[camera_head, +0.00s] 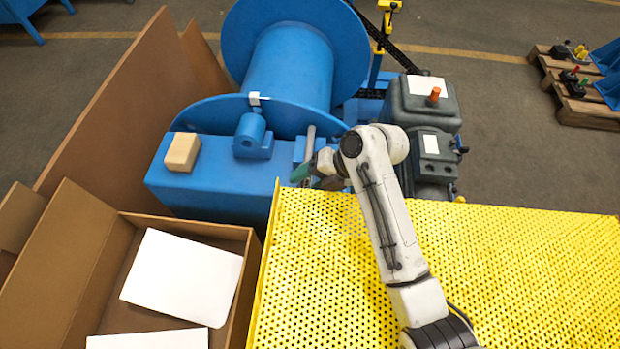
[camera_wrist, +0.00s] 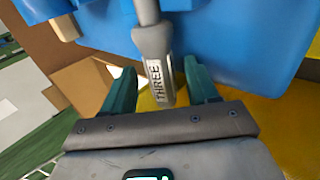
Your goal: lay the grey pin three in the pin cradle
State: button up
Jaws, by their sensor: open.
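The grey pin three (camera_wrist: 153,45), labelled THREE, stands between the two green fingers of my gripper (camera_wrist: 160,68) in the wrist view. My gripper is open, with a gap visible on both sides of the pin. The thinner upper part of the pin runs up between blue parts at the top edge of the picture. In the head view a grey rod (camera_head: 310,141), probably this pin, rises beside my gripper (camera_head: 312,172), at the front of the blue frame. I cannot make out the pin cradle for sure in either view.
The blue frame (camera_head: 215,195) carries a large blue drum (camera_head: 290,65). A tan block (camera_head: 182,152) sits on its left end. A yellow perforated platform (camera_head: 520,265) lies under my arm. A dark grey motor unit (camera_head: 425,105) stands to the right, an open cardboard box (camera_head: 120,235) to the left.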

jog(key=b+v, duration=0.1)
jog(key=v, duration=0.9)
jog(key=shift+d+r+b, duration=0.25)
jog(key=shift+d+b, duration=0.05)
jog(key=shift+b, duration=0.1)
jog(key=shift+d, duration=0.1)
